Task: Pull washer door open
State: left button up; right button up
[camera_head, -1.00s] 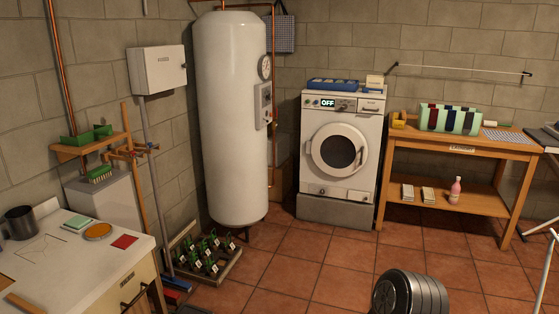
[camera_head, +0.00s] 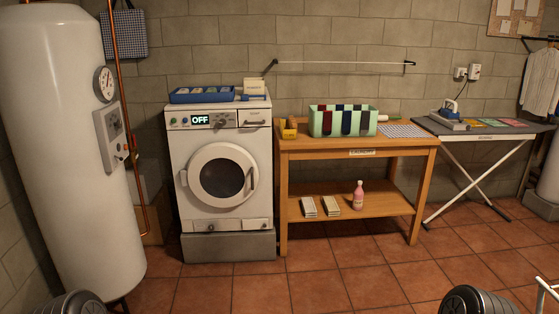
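The white washer (camera_head: 238,131) stands on a grey plinth against the back wall, left of centre. Its round door (camera_head: 222,175) has a white ring and dark glass and looks shut. A dark handle shows on the right of the door ring, and a small pale part on its left edge. The display on the top panel reads OFF. Neither of my grippers is in view.
A tall white boiler tank (camera_head: 60,150) with pipes stands left of the washer. A wooden table (camera_head: 360,152) stands close on its right, then an ironing board (camera_head: 482,134). Dark ribbed round objects (camera_head: 478,301) show at the bottom edge. The tiled floor before the washer is clear.

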aim_at(220, 175)
jog(key=i+z, duration=0.15)
jog(key=i, duration=0.5)
jog(key=i+z, duration=0.2)
jog(key=i, duration=0.45)
jog(key=i+z, duration=0.15)
jog(key=i, duration=0.45)
jog(key=i+j+z, duration=0.2)
jog(key=i, duration=1.05)
jog(key=u, duration=0.2)
